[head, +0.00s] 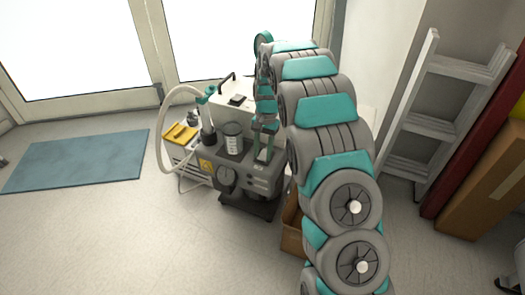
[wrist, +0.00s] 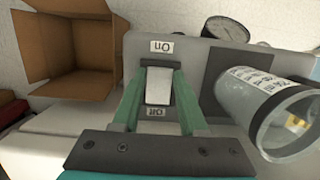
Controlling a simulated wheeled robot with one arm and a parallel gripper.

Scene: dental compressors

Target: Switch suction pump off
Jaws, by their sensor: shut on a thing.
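The suction pump (head: 232,172) is a grey machine with a clear canister (head: 233,137), standing on the floor in the head view. My gripper (head: 266,140) is down at its top right part. In the wrist view, my gripper (wrist: 160,75) has its two green fingers on either side of a white switch lever (wrist: 158,88), shut on it. An "On" label (wrist: 161,46) lies beyond the lever, and an "Off" label (wrist: 155,112) lies on the near side. The fingers partly hide the switch base, and I cannot tell which way the lever is tilted.
The clear canister (wrist: 268,112) stands close right of my gripper, with a gauge (wrist: 226,28) behind. An open cardboard box (wrist: 75,55) is on the floor beside the pump. A ladder (head: 440,100) leans at the right. A blue mat (head: 78,160) lies left on open floor.

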